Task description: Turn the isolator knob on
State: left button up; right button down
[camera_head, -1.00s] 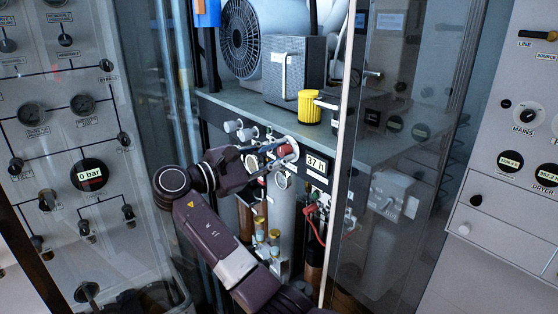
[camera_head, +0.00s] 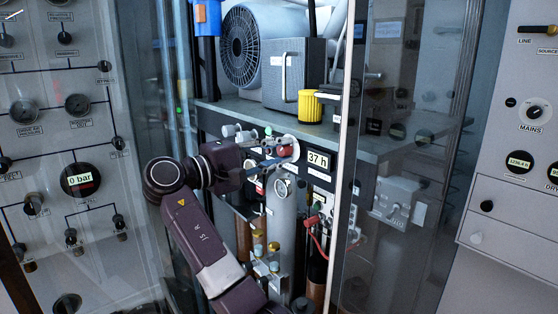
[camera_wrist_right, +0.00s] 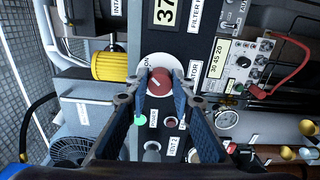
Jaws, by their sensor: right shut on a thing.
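The isolator knob (camera_wrist_right: 158,82) is a red round knob with a white pointer mark, set on a white disc beside the "37 h" display. It also shows in the head view (camera_head: 285,151), partly covered by the fingers. My right gripper (camera_wrist_right: 160,77) has its two blue-grey fingertips on either side of the knob and is shut on it. In the head view my right gripper (camera_head: 281,158) reaches in from the left to the panel under the shelf. My left gripper is in neither view.
A yellow cylinder (camera_head: 312,106) and a grey box with a handle (camera_head: 296,75) stand on the shelf above. A clear glass door (camera_head: 395,190) stands open to the right of the arm. A green lamp (camera_wrist_right: 140,120) and a gauge (camera_wrist_right: 227,119) sit near the knob.

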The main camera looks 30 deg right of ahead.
jog(key=shift+f+m, duration=0.1)
jog(key=shift+m, duration=0.2)
dwell(0.4)
jog(key=c, duration=1.7)
grip_release()
jog(key=shift+o, duration=0.2)
jog(key=shift+a, duration=0.15)
jog(key=s+a, duration=0.1)
jog(key=a, duration=1)
jog(key=shift+a, duration=0.4)
